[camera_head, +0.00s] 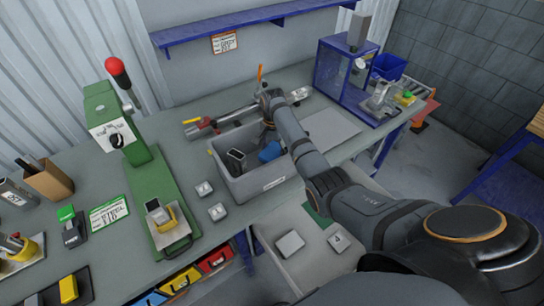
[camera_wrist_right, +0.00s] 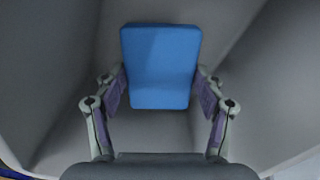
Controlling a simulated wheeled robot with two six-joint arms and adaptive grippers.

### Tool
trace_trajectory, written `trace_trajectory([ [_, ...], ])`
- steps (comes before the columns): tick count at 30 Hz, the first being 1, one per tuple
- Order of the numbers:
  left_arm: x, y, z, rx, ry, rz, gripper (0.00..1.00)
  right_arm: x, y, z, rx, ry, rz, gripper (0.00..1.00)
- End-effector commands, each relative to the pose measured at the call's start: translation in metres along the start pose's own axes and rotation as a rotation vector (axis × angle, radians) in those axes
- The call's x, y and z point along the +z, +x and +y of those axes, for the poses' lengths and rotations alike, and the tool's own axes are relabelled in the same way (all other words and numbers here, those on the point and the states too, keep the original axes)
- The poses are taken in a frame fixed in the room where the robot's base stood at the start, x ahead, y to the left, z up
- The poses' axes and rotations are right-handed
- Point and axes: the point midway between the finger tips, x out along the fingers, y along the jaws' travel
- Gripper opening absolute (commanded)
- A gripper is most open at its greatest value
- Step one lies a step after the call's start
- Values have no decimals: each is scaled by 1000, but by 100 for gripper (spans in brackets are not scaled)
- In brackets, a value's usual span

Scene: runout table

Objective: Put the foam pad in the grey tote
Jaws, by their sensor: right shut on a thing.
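The foam pad, a blue block (camera_head: 270,151), is inside the grey tote (camera_head: 243,187) at its right end. In the right wrist view the pad (camera_wrist_right: 160,68) sits between the two fingers, with the tote's grey walls around it. My right gripper (camera_head: 268,132) reaches down into the tote and is shut on the pad; in the wrist view the gripper (camera_wrist_right: 160,88) has a finger on each side of it. I cannot tell whether the pad touches the tote floor. My left gripper is not in view.
A dark object (camera_head: 236,158) stands in the tote, left of the pad. A green press (camera_head: 150,170) stands left of the tote. Small grey blocks (camera_head: 218,212) lie before it. A blue-framed machine (camera_head: 345,75) stands at the back right. A pale flat plate (camera_head: 331,130) lies right of the tote.

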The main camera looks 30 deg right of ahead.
Motion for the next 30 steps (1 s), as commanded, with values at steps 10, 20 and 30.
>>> trace_trajectory([
  [10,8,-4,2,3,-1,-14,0,0,38,0,0,-1,0,59],
  [20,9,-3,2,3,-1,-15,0,0,40,0,0,-1,1,72],
  [30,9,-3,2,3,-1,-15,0,0,40,0,0,-1,0,92],
])
